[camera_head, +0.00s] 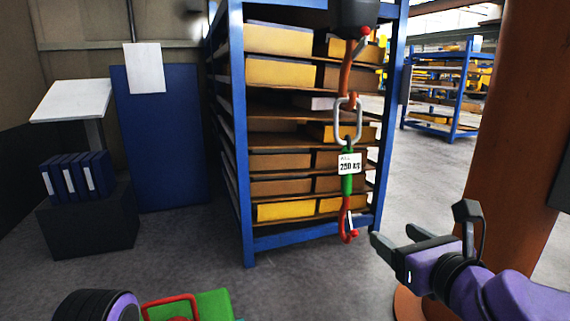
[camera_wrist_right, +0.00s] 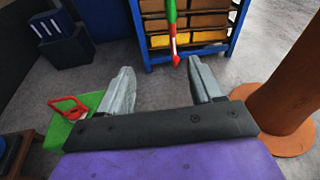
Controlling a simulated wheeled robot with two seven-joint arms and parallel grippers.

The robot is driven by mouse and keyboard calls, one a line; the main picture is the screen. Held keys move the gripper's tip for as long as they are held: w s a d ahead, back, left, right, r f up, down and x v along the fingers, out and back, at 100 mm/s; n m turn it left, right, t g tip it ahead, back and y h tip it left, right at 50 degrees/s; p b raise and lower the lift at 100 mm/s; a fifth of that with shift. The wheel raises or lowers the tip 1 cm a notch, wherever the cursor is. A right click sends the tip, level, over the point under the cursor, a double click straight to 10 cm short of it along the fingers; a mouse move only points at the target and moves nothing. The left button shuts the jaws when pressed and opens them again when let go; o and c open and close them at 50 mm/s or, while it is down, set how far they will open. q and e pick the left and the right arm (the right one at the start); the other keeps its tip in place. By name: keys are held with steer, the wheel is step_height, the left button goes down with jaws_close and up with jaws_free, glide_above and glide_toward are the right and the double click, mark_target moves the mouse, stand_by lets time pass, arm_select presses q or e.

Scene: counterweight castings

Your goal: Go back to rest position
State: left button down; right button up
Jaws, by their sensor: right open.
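My right gripper (camera_head: 392,246) is open and empty at the lower right of the head view, just right of and below a hanging hook (camera_head: 349,228). In the right wrist view its two fingers (camera_wrist_right: 158,88) stand wide apart with nothing between them, and the red hook tip (camera_wrist_right: 176,60) shows beyond them. My left arm shows only as a purple and black part at the bottom left of the head view; its gripper is not visible.
A blue shelf rack (camera_head: 248,200) with boxes stands behind the hanging chain, which carries a 250 kg tag (camera_head: 349,164). A brown column (camera_head: 510,110) stands at right. A green block (camera_head: 205,306) with a red handle (camera_head: 170,301) is low at left. Grey floor is clear between.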

steer(key=d+f+n+g+h, duration=0.2)
steer(key=f+n, duration=0.6)
steer(key=f, duration=0.5)
steer(key=d+f+n+g+h, duration=0.25)
steer(key=f+n, duration=0.45)
steer(key=f, duration=0.7)
steer(key=s+d+f+n+g, duration=0.2)
steer(key=s+f+n, duration=0.1)
steer(key=s+f, duration=0.5)
steer(key=s+d+f+n+g+h, duration=0.1)
steer(key=s+d+f+n+g, duration=0.1)
steer(key=s+f, duration=0.6)
steer(key=s+d+f+n+g+h, duration=0.1)
steer(key=s+d+f+n+g, duration=0.1)
steer(key=s+f+n, duration=0.4)
steer(key=s+f+g, duration=0.1)
steer(key=s+f, duration=0.1)
steer(key=s, duration=0.1)
steer(key=shift+s+d+g, duration=0.2)
steer(key=shift+d+g, duration=0.05)
steer(key=shift+g, duration=0.1)
steer(key=shift+c, duration=0.3)
